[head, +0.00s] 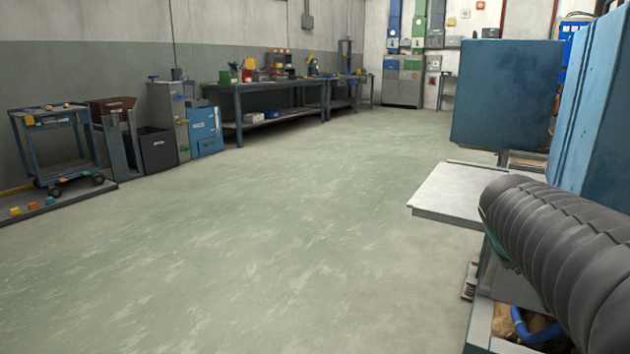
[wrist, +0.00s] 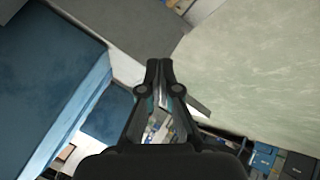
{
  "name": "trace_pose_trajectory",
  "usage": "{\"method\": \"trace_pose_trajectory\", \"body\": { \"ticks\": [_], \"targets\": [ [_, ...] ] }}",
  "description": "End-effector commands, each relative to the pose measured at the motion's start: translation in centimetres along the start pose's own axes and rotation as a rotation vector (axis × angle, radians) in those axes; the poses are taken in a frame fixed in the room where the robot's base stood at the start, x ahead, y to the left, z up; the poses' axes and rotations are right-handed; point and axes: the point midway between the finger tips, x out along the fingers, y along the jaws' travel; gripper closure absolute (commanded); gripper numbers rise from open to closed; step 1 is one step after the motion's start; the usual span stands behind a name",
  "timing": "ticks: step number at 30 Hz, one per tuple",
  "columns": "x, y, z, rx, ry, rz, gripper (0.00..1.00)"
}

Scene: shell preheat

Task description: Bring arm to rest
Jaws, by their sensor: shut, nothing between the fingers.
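My gripper (wrist: 158,66) shows in the wrist view, with its two dark fingers together at the tips and nothing between them. It is not visible in the head view. In the head view a ribbed dark grey sleeve, which looks like part of my arm, fills the lower right. In the wrist view the gripper hangs in free air near a grey flat surface (wrist: 112,30), with blue panels to its left. I cannot tell the exact gap to them.
A blue cabinet (head: 507,95) and a pale grey shelf (head: 465,192) stand close on the right. A workbench (head: 270,88) with tools, bins and a blue cart (head: 50,145) line the left wall. The green floor (head: 250,230) between is clear.

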Motion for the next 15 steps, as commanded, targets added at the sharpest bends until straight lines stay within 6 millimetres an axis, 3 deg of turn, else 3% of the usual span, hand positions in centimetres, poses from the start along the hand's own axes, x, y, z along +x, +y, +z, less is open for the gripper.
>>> {"method": "trace_pose_trajectory", "body": {
  "ticks": [3,9,12,15],
  "targets": [
    [-3.5,-6.0,3.7,0.085,-0.056,-0.178,1.00],
    [-10.1,-15.0,9.7,0.165,-0.126,-0.458,1.00],
    [-13.1,-17.4,11.4,0.160,-0.113,-0.545,1.00],
    [-15.2,-17.9,11.8,0.128,-0.070,-0.575,1.00]
  ]
}}
